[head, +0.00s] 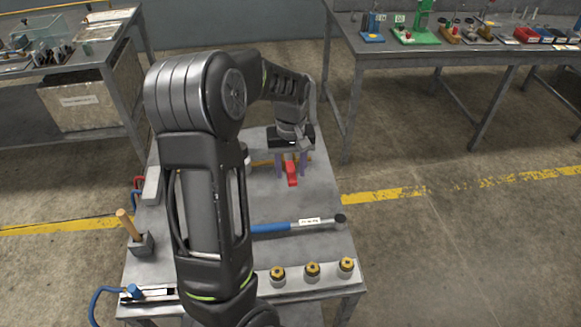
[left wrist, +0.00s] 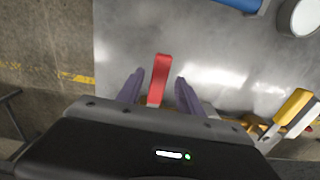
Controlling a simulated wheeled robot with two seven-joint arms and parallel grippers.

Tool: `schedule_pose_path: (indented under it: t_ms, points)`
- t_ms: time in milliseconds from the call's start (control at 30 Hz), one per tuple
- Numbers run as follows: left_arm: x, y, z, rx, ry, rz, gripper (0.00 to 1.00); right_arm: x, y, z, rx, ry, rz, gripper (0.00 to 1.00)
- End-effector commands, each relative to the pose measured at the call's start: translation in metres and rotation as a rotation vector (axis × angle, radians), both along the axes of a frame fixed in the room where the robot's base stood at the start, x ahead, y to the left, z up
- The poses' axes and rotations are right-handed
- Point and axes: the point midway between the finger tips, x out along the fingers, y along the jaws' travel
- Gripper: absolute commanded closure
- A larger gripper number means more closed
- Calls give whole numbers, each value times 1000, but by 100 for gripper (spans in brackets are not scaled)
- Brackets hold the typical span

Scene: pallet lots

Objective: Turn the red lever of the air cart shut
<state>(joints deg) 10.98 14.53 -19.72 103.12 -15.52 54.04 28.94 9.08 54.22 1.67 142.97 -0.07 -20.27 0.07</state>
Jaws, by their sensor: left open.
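The red lever (head: 291,173) is near the far right part of the grey air cart top (head: 310,205). In the left wrist view the red lever (left wrist: 159,80) stands between the two purple fingers of my left gripper (left wrist: 158,88), with a gap to the finger on each side. My left gripper (head: 291,165) is open and reaches down over the lever from above. The lever's base is mostly hidden by the gripper body. My right gripper is not in view.
A yellow lever (left wrist: 292,106) lies to one side of the gripper. A blue-handled tool (head: 285,227) lies across the cart top. A wooden-handled tool (head: 127,224) and several yellow-topped fittings (head: 312,269) are on the cart. Workbenches (head: 460,52) stand behind.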

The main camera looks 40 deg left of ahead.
Motion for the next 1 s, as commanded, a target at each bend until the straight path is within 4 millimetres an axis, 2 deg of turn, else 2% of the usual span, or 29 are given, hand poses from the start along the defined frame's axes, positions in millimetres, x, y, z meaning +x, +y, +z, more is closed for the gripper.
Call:
schedule_pose_path:
  t_ms: [167,600,1000]
  points:
    - [1,0,10,0,-3,0,56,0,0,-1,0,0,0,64]
    - [1,0,73,1,-2,0,56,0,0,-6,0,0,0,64]
    - [0,0,78,0,0,0,56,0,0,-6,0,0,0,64]
